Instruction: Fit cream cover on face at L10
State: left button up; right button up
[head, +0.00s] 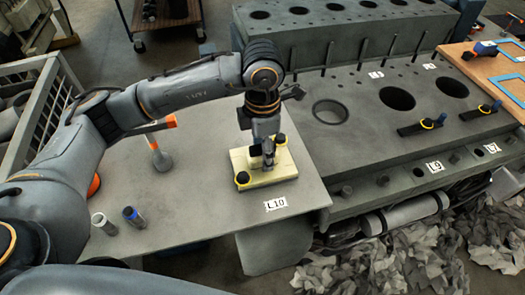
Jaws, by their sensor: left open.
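The cream cover (281,172) is a rectangular block with two black-and-yellow knobs, one at its lower left and one at its upper right. It lies on the grey table by the label L10 (276,204). My left gripper (268,160) is over the middle of the cover, pointing down. It is open, and I cannot tell whether its fingers touch the cover. The arm and gripper hide part of the cover's top. My right gripper is not in the view.
The grey engine block (345,150) with round bores and labels stands right of the table. A hammer (158,155) with an orange head stands left of the cover. Two small cylinders (133,216) stand at the front left. Crumpled grey sheets (400,255) lie on the floor.

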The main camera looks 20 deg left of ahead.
pick_arm(q)
notch_tip(320, 180, up, 11)
jog(key=shift+f, duration=0.15)
dwell(0.8)
